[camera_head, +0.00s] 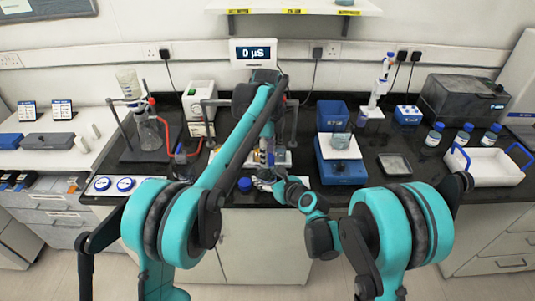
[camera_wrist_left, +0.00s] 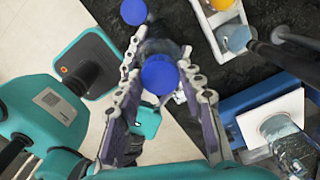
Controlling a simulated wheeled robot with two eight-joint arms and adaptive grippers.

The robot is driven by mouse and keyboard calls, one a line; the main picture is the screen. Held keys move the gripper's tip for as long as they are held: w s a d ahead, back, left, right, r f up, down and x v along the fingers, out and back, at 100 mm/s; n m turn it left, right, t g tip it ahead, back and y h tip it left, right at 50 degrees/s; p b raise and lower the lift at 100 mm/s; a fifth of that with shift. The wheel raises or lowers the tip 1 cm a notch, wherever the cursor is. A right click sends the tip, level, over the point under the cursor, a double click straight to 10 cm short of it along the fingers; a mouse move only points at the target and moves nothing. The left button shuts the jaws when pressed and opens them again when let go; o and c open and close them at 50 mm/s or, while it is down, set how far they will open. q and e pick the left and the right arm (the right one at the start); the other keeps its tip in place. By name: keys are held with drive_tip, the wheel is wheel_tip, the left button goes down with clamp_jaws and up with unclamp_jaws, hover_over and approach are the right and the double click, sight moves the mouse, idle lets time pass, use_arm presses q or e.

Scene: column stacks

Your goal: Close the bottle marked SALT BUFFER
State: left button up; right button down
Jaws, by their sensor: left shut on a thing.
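My left gripper (camera_wrist_left: 162,48) has its fingers on either side of a dark, see-through bottle (camera_wrist_left: 160,40), with a blue cap (camera_wrist_left: 159,76) over it. I cannot read a label or tell whether this cap is seated. In the head view the left gripper (camera_head: 264,178) is low at the bench's front edge, its grip partly hidden. Another blue cap (camera_head: 245,184) shows just left of it; a blue round top (camera_wrist_left: 134,11) shows beyond the fingers in the wrist view. My right gripper (camera_head: 277,180) is close by on the right; its fingers are not clear.
A blue balance (camera_head: 341,172) with a beaker (camera_head: 340,140) stands to the right. Several blue-capped bottles (camera_head: 434,134) and a white tray (camera_head: 492,170) are farther right. A stand with a flask (camera_head: 150,135) is behind left.

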use_arm(q)
drive_tip(key=m, duration=1.5)
drive_tip(key=shift+d+m, duration=0.1)
drive_tip(key=shift+m, duration=0.3)
drive_tip(key=o, duration=0.8)
drive_tip(key=shift+r, duration=0.1)
drive_tip(key=shift+r, duration=2.15)
